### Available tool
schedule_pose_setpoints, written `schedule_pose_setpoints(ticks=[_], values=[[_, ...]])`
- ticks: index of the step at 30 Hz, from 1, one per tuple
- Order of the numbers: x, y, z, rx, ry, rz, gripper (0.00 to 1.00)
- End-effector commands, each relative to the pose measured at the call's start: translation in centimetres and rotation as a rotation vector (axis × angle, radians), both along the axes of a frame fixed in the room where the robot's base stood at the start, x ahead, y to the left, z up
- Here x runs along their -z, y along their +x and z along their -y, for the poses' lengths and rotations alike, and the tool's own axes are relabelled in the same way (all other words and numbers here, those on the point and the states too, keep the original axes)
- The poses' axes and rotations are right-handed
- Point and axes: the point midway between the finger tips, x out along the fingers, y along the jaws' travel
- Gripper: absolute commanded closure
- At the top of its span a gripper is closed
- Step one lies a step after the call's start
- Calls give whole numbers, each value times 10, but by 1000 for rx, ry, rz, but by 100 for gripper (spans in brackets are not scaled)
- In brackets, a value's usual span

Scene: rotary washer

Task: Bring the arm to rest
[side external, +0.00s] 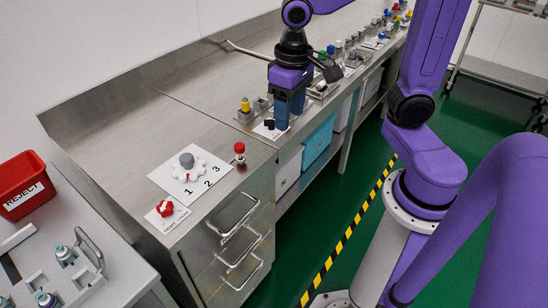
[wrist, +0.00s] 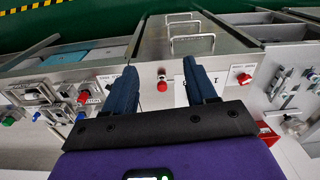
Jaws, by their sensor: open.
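My gripper (side external: 284,112) is open and empty, held above the steel bench beside the tool stations. In the wrist view its two dark blue fingers (wrist: 160,82) are spread apart. A red-capped piece (side external: 240,150) stands on the bench near the front edge; it shows between the fingers in the wrist view (wrist: 162,84), apart from them. A white dial plate (side external: 213,172) marked 1, 2, 3 carries a white rotor with a grey cap (side external: 187,160). A red knob (side external: 165,208) sits on a labelled card and also shows in the wrist view (wrist: 244,78). The right finger partly hides the dial plate there.
A red REJECT bin (side external: 27,187) and a side table (side external: 118,268) with fixtures stand at the left. Several fixtures with coloured caps line the bench behind my gripper, including a yellow-capped one (side external: 245,105). Drawer handles (side external: 233,215) stick out in front. The bench's near left is mostly clear.

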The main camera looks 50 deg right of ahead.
Motion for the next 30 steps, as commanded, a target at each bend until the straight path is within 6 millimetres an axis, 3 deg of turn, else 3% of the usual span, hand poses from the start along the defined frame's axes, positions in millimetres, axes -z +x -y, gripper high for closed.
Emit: schedule_pose_setpoints(ticks=[1,9,15,21,30], values=[[2,-16,-4,-104,0,1,44],[12,-90,-10,-633,0,10,44],[20,-126,-4,-912,-2,15,44],[22,-138,-1,-1011,-2,17,44],[22,-138,-2,-1011,-2,17,44]])
